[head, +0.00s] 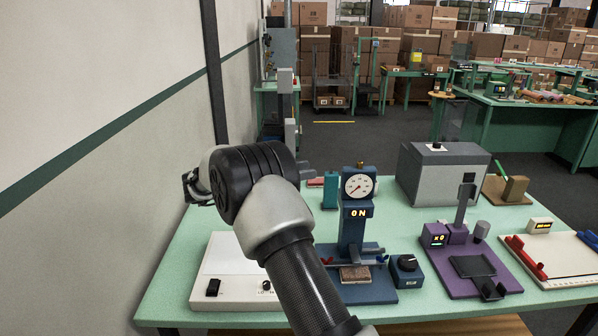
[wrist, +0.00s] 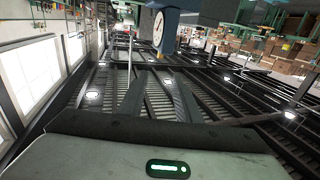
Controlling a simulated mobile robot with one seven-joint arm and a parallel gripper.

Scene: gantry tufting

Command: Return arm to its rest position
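My arm rises from the bottom middle of the head view and bends at a dark, ribbed wrist joint above the left part of the green table (head: 180,285). My gripper is mostly hidden behind that joint in the head view. In the wrist view my gripper (wrist: 160,88) shows two dark fingers standing apart, with nothing seen between them. A green light glows on the hand below. The fingers are held up off the table, and ceiling beams and lamps fill the view behind them.
A blue press with a dial gauge (head: 358,187) reading ON stands just right of my arm. A white switch box (head: 213,265) lies partly behind the arm. A purple stand (head: 460,285), a grey box (head: 443,175) and a white tray (head: 565,255) are farther right. A wall (head: 90,190) is close left.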

